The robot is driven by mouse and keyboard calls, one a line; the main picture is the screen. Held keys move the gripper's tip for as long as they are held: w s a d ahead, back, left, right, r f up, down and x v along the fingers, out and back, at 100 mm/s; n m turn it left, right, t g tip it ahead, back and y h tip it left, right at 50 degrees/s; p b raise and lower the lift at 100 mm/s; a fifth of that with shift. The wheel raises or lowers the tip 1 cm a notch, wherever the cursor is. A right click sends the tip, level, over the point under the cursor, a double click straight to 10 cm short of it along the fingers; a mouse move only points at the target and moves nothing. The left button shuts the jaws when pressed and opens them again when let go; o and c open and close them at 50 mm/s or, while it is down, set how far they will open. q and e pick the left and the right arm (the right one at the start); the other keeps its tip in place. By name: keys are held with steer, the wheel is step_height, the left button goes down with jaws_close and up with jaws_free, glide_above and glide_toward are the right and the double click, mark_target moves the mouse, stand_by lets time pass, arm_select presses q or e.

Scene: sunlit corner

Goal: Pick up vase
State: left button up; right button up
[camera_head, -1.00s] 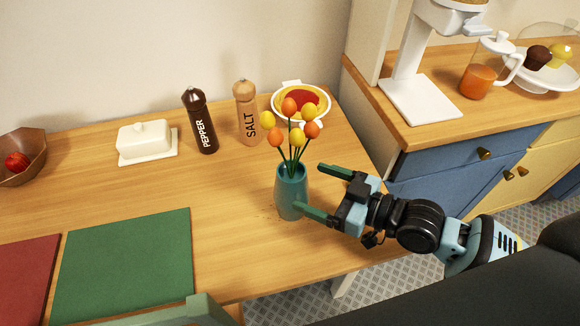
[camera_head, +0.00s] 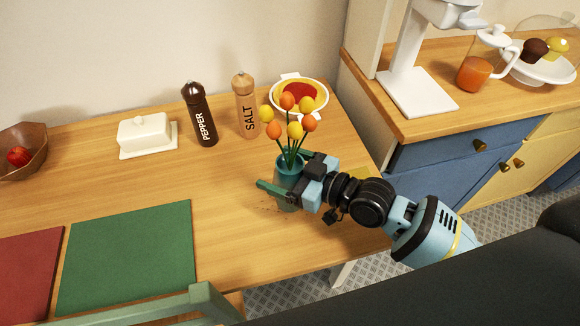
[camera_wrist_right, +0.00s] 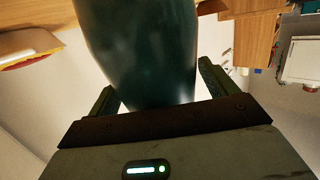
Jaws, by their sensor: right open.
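The teal vase (camera_head: 290,172) stands upright on the wooden table and holds several orange and yellow tulips (camera_head: 291,123). My right gripper (camera_head: 282,179) is open with its fingers on either side of the vase body. In the right wrist view the dark vase (camera_wrist_right: 145,45) fills the space between the two fingers (camera_wrist_right: 155,90), and a gap shows beside the right finger. The lower part of the vase is partly hidden by the gripper in the head view. My left gripper is not in view.
A pepper mill (camera_head: 200,115), a salt mill (camera_head: 245,106), a bowl (camera_head: 318,94) and a butter dish (camera_head: 147,134) stand behind the vase. A green mat (camera_head: 130,255) lies at the left. The table's right edge is close to the vase.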

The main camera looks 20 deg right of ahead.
mark_target(282, 158)
steer(key=shift+c, duration=0.4)
steer(key=c, duration=1.6)
step_height(282, 158, up, 4)
steer(key=shift+a+r+p, duration=0.1)
steer(key=shift+p, duration=0.2)
steer(key=shift+c, duration=0.2)
steer(key=s+a+r, duration=0.1)
steer(key=s+a, duration=0.1)
steer(key=s, duration=1.3)
steer(key=shift+s+a, duration=0.25)
steer(key=shift+s, duration=0.1)
steer(key=shift+r, duration=0.1)
